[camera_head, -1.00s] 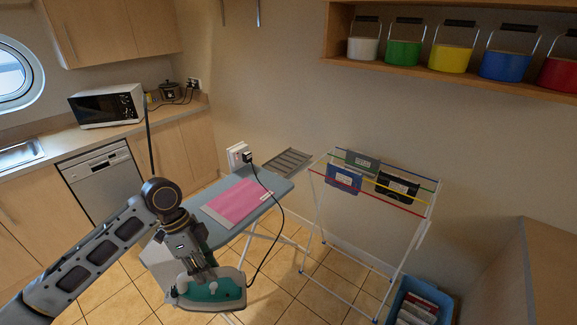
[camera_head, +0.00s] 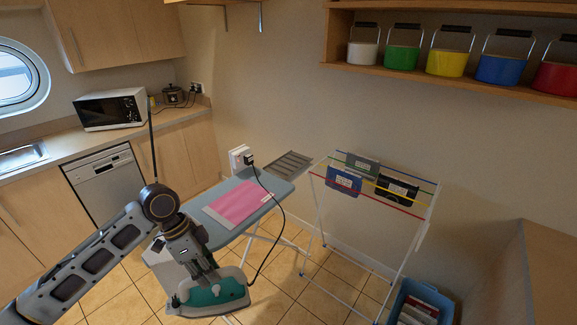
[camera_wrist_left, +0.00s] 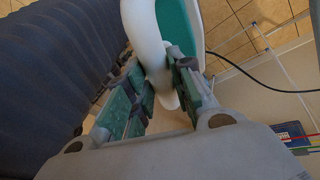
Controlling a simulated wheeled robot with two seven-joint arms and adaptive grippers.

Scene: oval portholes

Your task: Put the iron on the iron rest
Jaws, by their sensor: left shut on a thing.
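The iron (camera_head: 213,297), white and teal with a black cord, hangs from my left gripper (camera_head: 208,277) at the near side of the ironing board. The left gripper is shut on its handle; in the left wrist view the white handle (camera_wrist_left: 148,42) sits between the fingers (camera_wrist_left: 160,92). The iron rest (camera_head: 288,164) is a grey slatted rack at the far end of the ironing board, and it is empty. The gripper and iron are well apart from it. My right gripper is not in view.
The blue-grey ironing board (camera_head: 216,233) carries a folded pink cloth (camera_head: 238,203). The cord runs to a wall socket (camera_head: 240,157) behind the board. A drying rack (camera_head: 322,230) with cloths stands to the right, near the iron rest. A blue basket (camera_head: 411,290) is at lower right.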

